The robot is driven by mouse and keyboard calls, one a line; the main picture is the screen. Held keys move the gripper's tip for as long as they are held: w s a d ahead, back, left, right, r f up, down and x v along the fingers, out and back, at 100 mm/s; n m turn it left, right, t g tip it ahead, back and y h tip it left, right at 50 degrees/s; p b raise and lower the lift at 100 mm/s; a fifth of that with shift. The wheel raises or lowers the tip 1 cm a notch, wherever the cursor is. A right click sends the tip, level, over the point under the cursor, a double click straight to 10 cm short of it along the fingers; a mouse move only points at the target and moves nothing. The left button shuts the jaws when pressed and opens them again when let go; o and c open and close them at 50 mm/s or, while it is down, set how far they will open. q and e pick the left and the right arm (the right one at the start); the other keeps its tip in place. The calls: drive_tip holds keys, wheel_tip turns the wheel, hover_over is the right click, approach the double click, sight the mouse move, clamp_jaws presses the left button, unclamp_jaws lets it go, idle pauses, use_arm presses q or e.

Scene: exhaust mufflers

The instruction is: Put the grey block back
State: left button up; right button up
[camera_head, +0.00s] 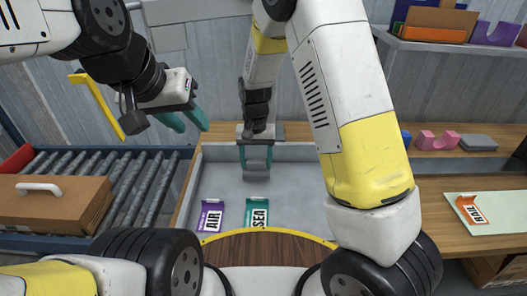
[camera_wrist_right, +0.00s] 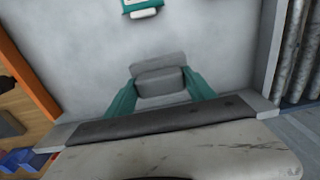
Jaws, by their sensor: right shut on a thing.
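The grey block (camera_head: 257,172) is between the teal fingers of my right gripper (camera_head: 256,158), low over the grey tray (camera_head: 298,190). In the right wrist view the grey block (camera_wrist_right: 160,82) sits between both teal fingertips, and the right gripper (camera_wrist_right: 160,90) is shut on it. I cannot tell if the block touches the tray floor. My left gripper (camera_head: 187,121) is raised at the upper left, its two teal fingers apart and nothing between them. Another grey piece (camera_head: 478,142) lies on the ledge at the right.
A purple AIR card (camera_head: 211,216) and a green SEA card (camera_head: 257,215) lie at the tray's front. A roller conveyor with a brown box (camera_head: 50,203) is at the left. A pink notched block (camera_head: 438,140) and a RAIL card (camera_head: 472,209) are at the right.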

sight(264, 158)
drive_tip(key=shift+w+d+f, duration=0.1)
drive_tip(key=shift+w+d, duration=0.5)
drive_tip(key=shift+d, duration=0.25)
drive_tip(key=shift+w+d, duration=0.3)
drive_tip(key=shift+d, duration=0.15)
drive_tip(key=shift+s+a+f, duration=0.1)
drive_tip(key=shift+a+f, duration=0.05)
drive_tip(key=shift+f, duration=1.65)
drive_tip(key=shift+f, duration=0.15)
drive_tip(key=o, duration=1.6)
